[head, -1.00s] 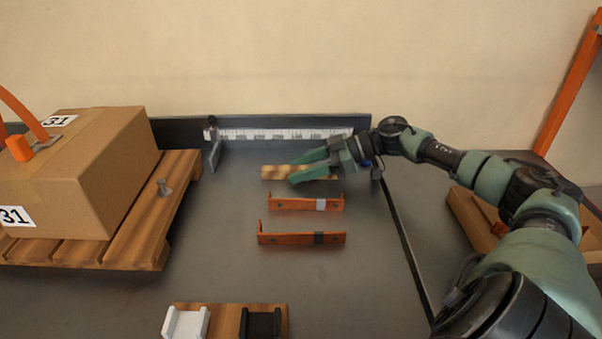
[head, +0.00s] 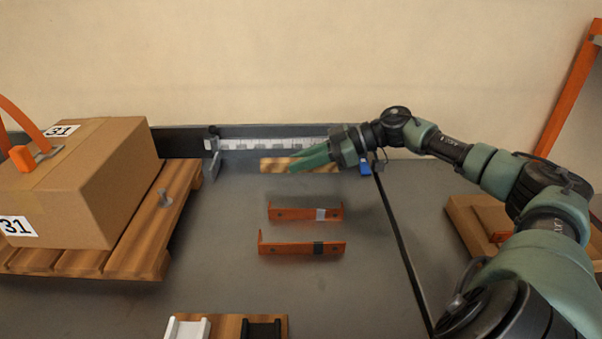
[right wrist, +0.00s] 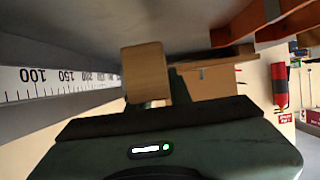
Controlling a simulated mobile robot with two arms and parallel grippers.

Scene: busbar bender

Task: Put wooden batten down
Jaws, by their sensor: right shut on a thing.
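The wooden batten (head: 275,163) is a short pale-brown bar near the back of the grey bench, just in front of the white ruler scale (head: 270,144). My right gripper (head: 306,160) is shut on it, its green fingers covering the middle. The head view does not show clearly whether the batten touches the bench. In the right wrist view, the batten's end (right wrist: 145,72) shows beyond the gripper, with the ruler (right wrist: 60,82) on the left. My left gripper is not in view.
Two orange brackets (head: 305,214) (head: 302,248) lie in front of the batten. A pallet (head: 125,263) with a cardboard box (head: 80,180) stands on the left. A wooden block with white and black holders (head: 228,328) is at the front. Bare bench lies between.

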